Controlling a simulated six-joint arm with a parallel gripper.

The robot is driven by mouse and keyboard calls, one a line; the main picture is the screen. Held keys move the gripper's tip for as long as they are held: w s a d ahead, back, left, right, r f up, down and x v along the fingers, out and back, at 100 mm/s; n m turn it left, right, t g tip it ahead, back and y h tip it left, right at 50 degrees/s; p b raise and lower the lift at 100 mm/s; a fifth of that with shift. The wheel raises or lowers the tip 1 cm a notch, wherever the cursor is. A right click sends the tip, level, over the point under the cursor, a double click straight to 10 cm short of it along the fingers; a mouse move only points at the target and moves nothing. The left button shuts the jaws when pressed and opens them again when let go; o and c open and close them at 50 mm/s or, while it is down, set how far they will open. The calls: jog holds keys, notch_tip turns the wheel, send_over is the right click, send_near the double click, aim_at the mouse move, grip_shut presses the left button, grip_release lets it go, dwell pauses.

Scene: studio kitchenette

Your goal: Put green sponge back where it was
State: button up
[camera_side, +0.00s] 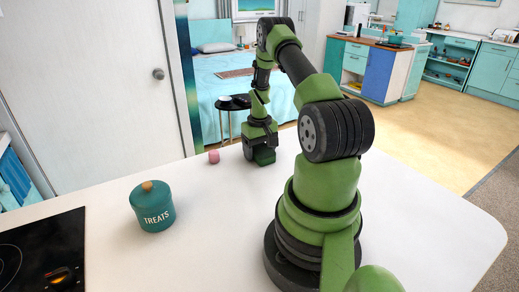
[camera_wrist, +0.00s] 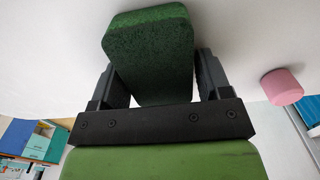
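The green sponge (camera_wrist: 150,45) is a dark green block between the two fingers of my gripper (camera_wrist: 163,85) in the wrist view. Both fingers press against its sides, with no clear gap. In the side view my gripper (camera_side: 262,143) points down at the far part of the white counter. The sponge (camera_side: 265,156) shows under it, low at the counter; I cannot tell whether it touches the surface.
A pink cylinder (camera_side: 214,156) stands left of my gripper; it also shows in the wrist view (camera_wrist: 282,86). A teal treats jar (camera_side: 152,207) stands nearer, beside a black cooktop (camera_side: 45,255). The white counter (camera_side: 225,225) between jar and arm is clear.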

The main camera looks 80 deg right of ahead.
aim_at(259, 147)
jog(key=shift+o, duration=0.7)
jog(key=shift+r, duration=0.1)
notch_tip(259, 147, up, 12)
jog(key=w+a+r+n+t+h, duration=0.1)
jog(key=w+a+r, duration=0.2)
jog(key=a+r, duration=0.2)
jog(key=w+a+r+t, duration=0.1)
jog(key=w+a+r, duration=0.2)
jog(key=a+r, duration=0.25)
jog(key=s+a+r+n+t, duration=0.15)
jog(key=a+r, duration=0.25)
jog(key=a, duration=0.4)
jog(key=s+a+r+n+t, duration=0.15)
jog(key=a+r, duration=0.25)
jog(key=a, duration=0.4)
jog(key=s+a+n+t+y, duration=0.1)
jog(key=s+a+t+y, duration=0.1)
jog(key=s+a, duration=0.4)
jog(key=shift+s+a+r+y, duration=0.35)
jog(key=shift+a+y, duration=0.15)
jog(key=shift+a, duration=0.05)
